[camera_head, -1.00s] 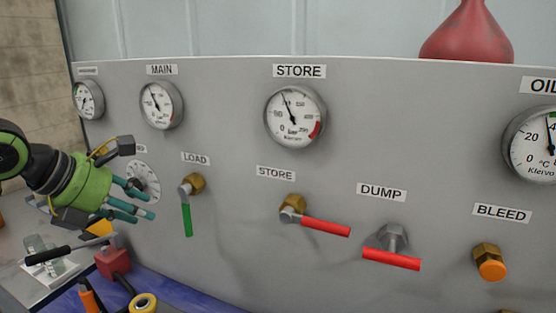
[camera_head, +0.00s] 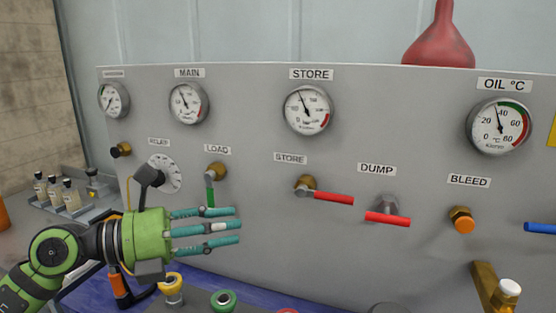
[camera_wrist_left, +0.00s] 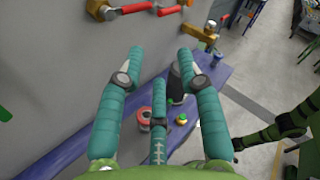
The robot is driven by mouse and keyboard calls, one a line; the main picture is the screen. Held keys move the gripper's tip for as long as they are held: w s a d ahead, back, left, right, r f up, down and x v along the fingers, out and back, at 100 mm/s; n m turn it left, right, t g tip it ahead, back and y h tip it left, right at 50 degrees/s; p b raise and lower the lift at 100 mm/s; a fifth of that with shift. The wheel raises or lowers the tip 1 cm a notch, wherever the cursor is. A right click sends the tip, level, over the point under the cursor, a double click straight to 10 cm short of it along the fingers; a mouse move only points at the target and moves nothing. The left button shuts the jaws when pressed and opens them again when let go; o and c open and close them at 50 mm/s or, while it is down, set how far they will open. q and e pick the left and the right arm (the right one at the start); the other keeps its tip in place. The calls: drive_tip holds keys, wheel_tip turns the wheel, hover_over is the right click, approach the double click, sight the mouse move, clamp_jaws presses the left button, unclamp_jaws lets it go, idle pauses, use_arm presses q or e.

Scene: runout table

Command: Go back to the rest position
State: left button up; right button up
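My left gripper (camera_head: 237,226) is in front of the lower left of the grey panel (camera_head: 250,140). Its three teal fingers are spread apart, point right and hold nothing. In the left wrist view the same gripper (camera_wrist_left: 160,60) is open, with the purple-blue bench edge (camera_wrist_left: 75,140) beyond the fingers. In the head view the fingers show just below the green LOAD lever (camera_head: 211,195); I cannot tell whether they are clear of the panel. A green and black arm link, apparently of my right arm, shows at the right of the wrist view; its gripper is not visible.
Red STORE (camera_head: 333,198) and DUMP levers (camera_head: 388,219), an orange BLEED cap (camera_head: 463,225) and a blue lever (camera_head: 540,228) stick out from the panel. Bottles (camera_head: 55,193) stand in a tray at left. Yellow (camera_head: 171,284) and green rings (camera_head: 223,300) stand below the gripper.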

use_arm(q)
drive_tip(key=w+a+f+n+t+y, duration=0.2)
drive_tip(key=a+f+n+t+y, duration=0.4)
drive_tip(key=n, duration=1)
drive_tip(key=w+a+f+n+t+y, duration=0.1)
drive_tip(key=a+f+n+t+y, duration=0.6)
drive_tip(key=n, duration=0.9)
drive_tip(key=s+f+n+g+y, duration=0.3)
drive_tip(key=f+n+y, duration=0.2)
drive_tip(key=f, duration=0.4)
drive_tip(key=s+d+f+n+g+h, duration=0.2)
drive_tip(key=s+f+n+g, duration=0.2)
drive_tip(key=s+f+g, duration=1.3)
drive_tip(key=s+f+t, duration=0.2)
drive_tip(key=s+f, duration=0.2)
drive_tip(key=f, duration=0.9)
drive_tip(key=s+f+t, duration=0.1)
drive_tip(key=s+f, duration=0.3)
drive_tip(key=f, duration=0.8)
drive_tip(key=s+a+f+g, duration=0.1)
drive_tip(key=s+a+f, duration=0.1)
drive_tip(key=s+f, duration=1.3)
drive_tip(key=shift+s+a+f+m, duration=0.15)
drive_tip(key=shift+s+a+m, duration=0.2)
drive_tip(key=shift+s, duration=0.15)
use_arm(e)
drive_tip(key=shift+s+a, duration=0.2)
drive_tip(key=shift+s, duration=0.45)
drive_tip(key=shift+s+a, duration=0.2)
drive_tip(key=shift+s, duration=0.4)
